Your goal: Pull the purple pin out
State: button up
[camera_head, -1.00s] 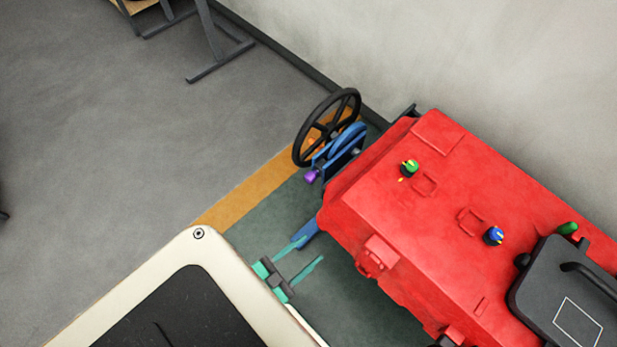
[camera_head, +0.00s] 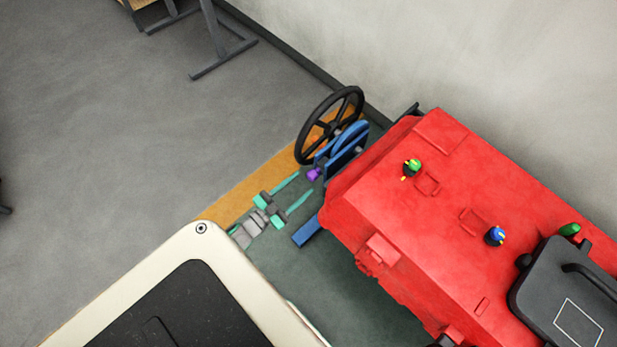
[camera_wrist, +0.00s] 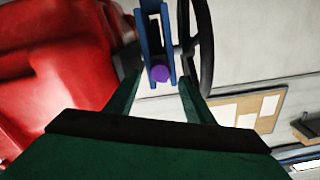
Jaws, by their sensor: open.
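The purple pin (camera_head: 314,174) sticks out of a blue bracket (camera_head: 328,164) beside a black steering wheel. In the wrist view the round purple end of the pin (camera_wrist: 160,73) shows between the two blue plates, upper centre. My gripper (camera_head: 306,186) has teal fingers, spread open and empty. The fingers point up toward the bracket, and the pin end lies between their lines of reach in the wrist view. In the head view the fingertips are just short of the pin, a small gap apart. The rest of the pin is hidden inside the bracket.
The black wheel (camera_head: 303,140) stands behind the bracket, close to the pin. A large red machine body (camera_head: 400,220) is to the right. A blue bar (camera_head: 308,231) lies below my fingers. Open grey floor (camera_head: 120,150) is at the left.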

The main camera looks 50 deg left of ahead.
aim_at(309, 178)
jog(key=w, duration=0.4)
jog(key=shift+d, duration=0.15)
jog(key=shift+w, duration=0.25)
jog(key=shift+a, duration=0.2)
jog(key=shift+d, duration=0.1)
grip_shut()
